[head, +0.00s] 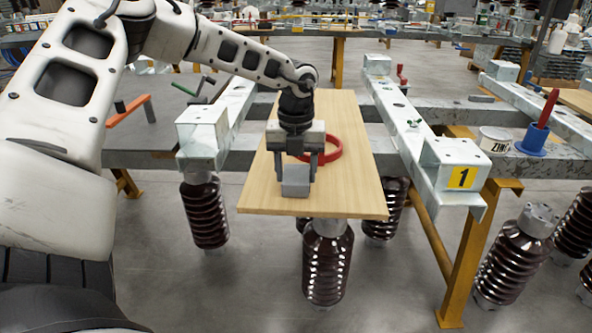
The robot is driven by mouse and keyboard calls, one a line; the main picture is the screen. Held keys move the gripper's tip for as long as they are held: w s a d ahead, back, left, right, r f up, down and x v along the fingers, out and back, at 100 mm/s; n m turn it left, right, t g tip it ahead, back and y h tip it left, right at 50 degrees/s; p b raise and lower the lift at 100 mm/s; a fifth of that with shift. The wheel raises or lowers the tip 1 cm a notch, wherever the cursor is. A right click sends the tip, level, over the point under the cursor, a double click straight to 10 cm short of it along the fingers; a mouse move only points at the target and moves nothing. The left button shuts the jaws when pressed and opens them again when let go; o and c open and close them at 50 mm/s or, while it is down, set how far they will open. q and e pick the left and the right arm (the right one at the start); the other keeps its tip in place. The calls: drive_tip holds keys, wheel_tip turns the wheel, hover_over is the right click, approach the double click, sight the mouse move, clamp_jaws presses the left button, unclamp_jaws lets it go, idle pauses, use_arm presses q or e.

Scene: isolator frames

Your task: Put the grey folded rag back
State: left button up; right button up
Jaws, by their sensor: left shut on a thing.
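My left gripper (296,176) points down over the wooden board (348,190), near the board's front part. It is shut on the grey folded rag (295,187), a small light grey block shape between its fingers. The rag is just above or touching the board; I cannot tell which. The upper part of the rag is hidden by the gripper. My right gripper is not in view.
A red ring (332,149) lies on the board just behind the gripper. Galvanized steel beams (410,120) flank the board, with brown insulators (327,265) below. A blue holder (533,138) with a red-handled tool and a white tub (494,139) stand at right. The board's right side is clear.

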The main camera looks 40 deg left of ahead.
sight(296, 173)
use_arm(q)
drive_tip(key=o, duration=0.9)
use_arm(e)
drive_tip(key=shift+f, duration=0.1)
use_arm(q)
drive_tip(key=shift+r, duration=0.2)
wheel_tip(296, 173, up, 12)
drive_tip(key=shift+f+p, duration=0.15)
drive_tip(key=shift+p, duration=0.6)
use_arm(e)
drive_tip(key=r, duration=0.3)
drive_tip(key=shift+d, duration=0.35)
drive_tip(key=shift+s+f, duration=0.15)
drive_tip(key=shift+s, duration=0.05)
